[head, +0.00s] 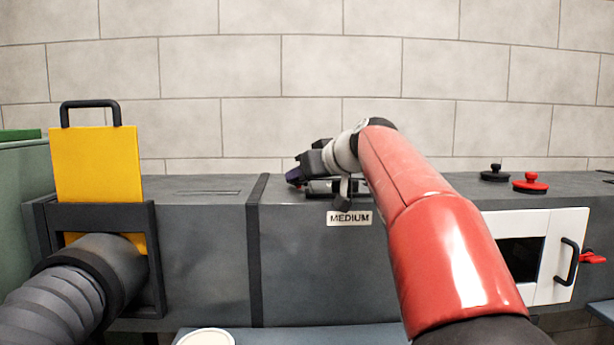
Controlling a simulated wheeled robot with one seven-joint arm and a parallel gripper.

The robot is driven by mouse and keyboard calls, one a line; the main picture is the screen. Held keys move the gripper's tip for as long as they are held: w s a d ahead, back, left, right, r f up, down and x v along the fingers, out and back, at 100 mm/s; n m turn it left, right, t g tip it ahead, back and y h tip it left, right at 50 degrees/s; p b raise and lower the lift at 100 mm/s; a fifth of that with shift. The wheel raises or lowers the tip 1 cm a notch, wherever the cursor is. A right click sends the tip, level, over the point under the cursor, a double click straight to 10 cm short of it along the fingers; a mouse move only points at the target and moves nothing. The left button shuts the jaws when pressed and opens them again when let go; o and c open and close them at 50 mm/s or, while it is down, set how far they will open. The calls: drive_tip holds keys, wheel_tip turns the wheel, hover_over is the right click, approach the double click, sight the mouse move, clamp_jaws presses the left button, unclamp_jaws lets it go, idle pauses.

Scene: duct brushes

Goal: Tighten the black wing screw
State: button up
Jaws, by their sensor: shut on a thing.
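My gripper (310,170) is at the top of the grey duct, just above the "MEDIUM" label (349,218). It is shut on a small dark thing, mostly hidden by the jaws and wrist; I cannot tell whether this is the black wing screw. A bit of purple (294,176) shows at the jaw tips. A dark cylinder-like piece (320,187) lies just below the jaws. A black knob on a round base (495,174) stands on the duct top to the right, well apart from my gripper.
A red knob (530,183) stands beside the black one. A white door (564,256) with a black handle and a red wing-shaped piece (592,258) are at the right. A yellow plate (97,165) and ribbed hose (62,298) are at the left. A white round lid (206,337) is below.

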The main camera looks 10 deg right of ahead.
drive_tip(key=m+h, duration=0.2)
drive_tip(key=a+m+t+h+p, duration=0.1)
drive_tip(key=m+h, duration=0.1)
drive_tip(key=h, duration=0.1)
drive_tip(key=shift+s+a, duration=0.1)
drive_tip(key=shift+a, duration=0.05)
drive_tip(key=m+h, duration=0.2)
drive_tip(key=a+m+g+h+b, duration=0.1)
drive_tip(key=m+h, duration=0.1)
drive_tip(key=shift+f+m+h, duration=0.15)
drive_tip(key=shift+m+h, duration=0.15)
drive_tip(key=shift+h, duration=0.1)
drive_tip(key=shift+w+a+m+g+h+b, duration=0.15)
drive_tip(key=shift+m+g+h, duration=0.2)
drive_tip(key=shift+m+h, duration=0.25)
drive_tip(key=shift+w+m+g+h+b, duration=0.15)
drive_tip(key=shift+m+g+h, duration=0.2)
drive_tip(key=shift+m+h, duration=0.55)
drive_tip(key=o, duration=1)
drive_tip(key=shift+s, duration=0.1)
drive_tip(key=v, duration=0.7)
drive_tip(key=shift+s+a+r+b, duration=0.2)
drive_tip(key=shift+a+r+b, duration=0.05)
drive_tip(key=shift+r+b, duration=0.1)
